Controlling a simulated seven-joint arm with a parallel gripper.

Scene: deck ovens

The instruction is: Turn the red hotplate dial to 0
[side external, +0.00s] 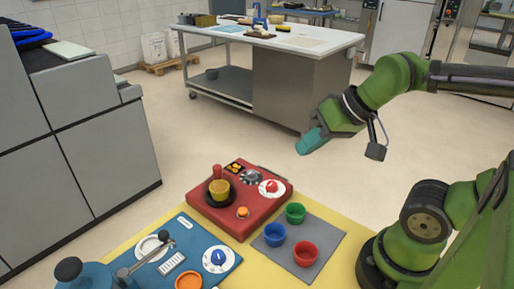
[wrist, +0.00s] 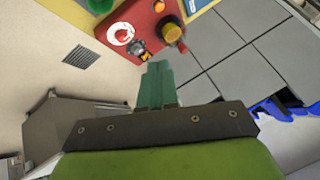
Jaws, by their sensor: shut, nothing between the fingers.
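The red hotplate (side external: 240,222) sits on the yellow table top. Its dial (side external: 271,187), a red knob on a white disc, is at the hotplate's right corner; the numbers on the disc are too small to read. The dial also shows in the wrist view (wrist: 121,34), at the upper left. My gripper (side external: 303,149) hangs in the air above and beyond the hotplate, well apart from the dial. Its teal fingers are closed together and empty, and they show in the wrist view (wrist: 157,68).
A blue panel (side external: 185,236) with a blue-knobbed dial (side external: 218,258) lies in front. The air above the dial is clear.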

